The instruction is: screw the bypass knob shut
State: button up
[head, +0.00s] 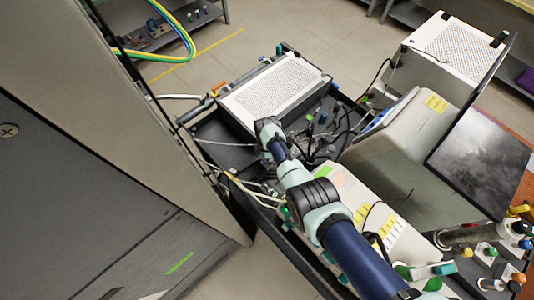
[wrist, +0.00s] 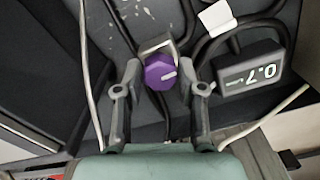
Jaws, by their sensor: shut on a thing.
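The bypass knob (wrist: 161,73) is purple and faceted, with a pale line on its face. In the wrist view it sits between the two fingertips of my gripper (wrist: 160,78), which is shut on it from both sides. A metal bracket-like piece shows just behind the knob's upper edge. In the head view my arm reaches down into the dark tray, and the knob and fingertips are hidden behind my wrist.
A pale cable (wrist: 85,70) runs along the left, and dark hoses loop near the meter. A white perforated box (head: 275,92) stands in the tray beyond my wrist.

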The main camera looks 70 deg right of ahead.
dwell(0.3)
jog(key=o, duration=1.1)
jog(key=shift+o, duration=0.2)
notch_tip(320, 180, up, 12)
